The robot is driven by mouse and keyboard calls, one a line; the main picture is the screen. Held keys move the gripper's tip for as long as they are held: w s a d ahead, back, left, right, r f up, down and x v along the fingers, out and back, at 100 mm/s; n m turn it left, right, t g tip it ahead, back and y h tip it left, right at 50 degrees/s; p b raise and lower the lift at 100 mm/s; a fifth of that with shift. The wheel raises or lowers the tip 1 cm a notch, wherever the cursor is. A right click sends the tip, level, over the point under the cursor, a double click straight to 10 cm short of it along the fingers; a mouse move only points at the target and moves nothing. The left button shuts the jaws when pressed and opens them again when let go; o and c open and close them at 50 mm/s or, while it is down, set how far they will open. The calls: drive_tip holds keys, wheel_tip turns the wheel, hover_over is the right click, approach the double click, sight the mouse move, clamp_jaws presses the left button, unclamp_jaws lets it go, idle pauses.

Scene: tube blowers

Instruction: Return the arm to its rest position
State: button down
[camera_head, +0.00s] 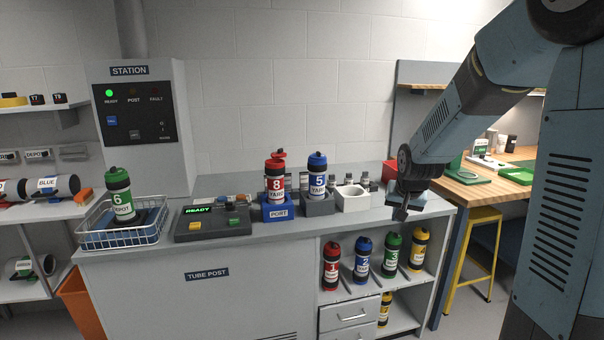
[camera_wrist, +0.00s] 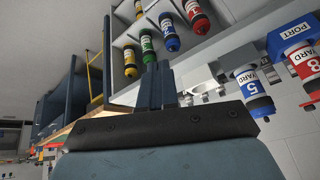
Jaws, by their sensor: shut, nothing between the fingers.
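My arm (camera_head: 480,85) reaches in from the upper right in the head view and bends down at its wrist. My gripper (camera_head: 400,213) points down by the right front edge of the counter (camera_head: 230,250). It is shut and empty. In the wrist view the shut fingers (camera_wrist: 158,85) show at the centre, apart from the tubes. The gripper is to the right of the white empty holder (camera_head: 353,198).
Red tube 8 (camera_head: 274,180) and blue tube 5 (camera_head: 317,177) stand in holders on the counter. Green tube 6 (camera_head: 120,195) is in the wire basket (camera_head: 150,236). Several tubes stand on the shelf below. A yellow stool (camera_head: 484,216) is at the right.

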drive_tip(key=s+a+r+n, duration=0.1)
drive_tip(key=s+r, duration=0.3)
drive_tip(key=s, duration=0.6)
drive_tip(key=s+r+n, duration=0.1)
drive_tip(key=s+r, duration=0.3)
drive_tip(key=s, duration=0.6)
drive_tip(key=s+a+r+n, duration=0.1)
drive_tip(key=s+r, duration=0.3)
drive_tip(key=s, duration=0.5)
drive_tip(key=shift+s+a+r, duration=0.3)
drive_tip(key=shift+s+r, duration=0.05)
drive_tip(key=shift+s, duration=0.05)
drive_tip(key=c, duration=1.8)
unclamp_jaws()
